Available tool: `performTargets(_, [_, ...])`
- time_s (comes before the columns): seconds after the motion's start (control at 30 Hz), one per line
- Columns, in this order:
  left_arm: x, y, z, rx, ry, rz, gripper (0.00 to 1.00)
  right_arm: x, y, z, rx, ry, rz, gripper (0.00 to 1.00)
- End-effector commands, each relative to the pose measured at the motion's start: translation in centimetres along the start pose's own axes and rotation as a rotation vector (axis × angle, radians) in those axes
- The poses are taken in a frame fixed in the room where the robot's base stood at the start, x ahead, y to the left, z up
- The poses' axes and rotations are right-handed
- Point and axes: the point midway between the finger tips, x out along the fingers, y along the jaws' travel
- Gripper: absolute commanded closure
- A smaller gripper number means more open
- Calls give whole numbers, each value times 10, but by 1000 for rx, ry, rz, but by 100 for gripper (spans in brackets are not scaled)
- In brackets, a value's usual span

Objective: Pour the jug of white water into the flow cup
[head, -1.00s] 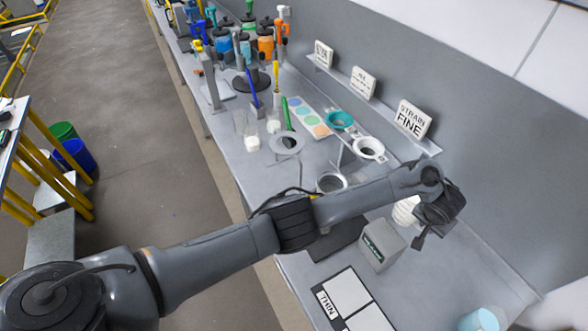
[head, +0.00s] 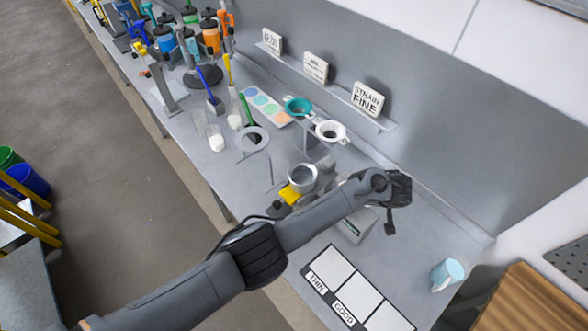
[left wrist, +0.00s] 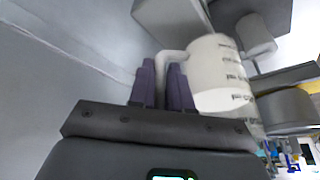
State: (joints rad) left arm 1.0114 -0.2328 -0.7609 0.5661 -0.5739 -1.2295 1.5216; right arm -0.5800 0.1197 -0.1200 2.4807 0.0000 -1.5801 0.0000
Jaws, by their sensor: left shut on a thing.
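My left gripper (left wrist: 163,88) is shut on the handle of a white jug (left wrist: 212,62) with dark markings in the left wrist view. A bright white band shows low in the jug, like liquid. In the head view my left gripper (head: 397,190) is at the right end of the arm, and the arm mostly hides the jug. A grey metal cup (head: 302,178), which looks like the flow cup, stands left of the gripper, beyond the forearm. My right gripper is not in view.
A grey box (head: 355,228) sits beneath the arm. A panel marked THIN and GOOD (head: 340,290) lies in front. A ring stand (head: 252,138), a teal strainer (head: 298,106) and a white strainer (head: 331,131) are farther back.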

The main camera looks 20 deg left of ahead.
Motion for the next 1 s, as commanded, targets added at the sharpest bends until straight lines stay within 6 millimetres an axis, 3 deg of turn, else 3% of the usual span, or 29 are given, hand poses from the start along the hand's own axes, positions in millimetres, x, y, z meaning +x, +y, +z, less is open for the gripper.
performTargets(0.37, [-4,0,-1,-3,0,4,100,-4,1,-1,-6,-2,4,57])
performTargets(1.0, [-36,-21,-19,-101,-53,244,100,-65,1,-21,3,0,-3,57])
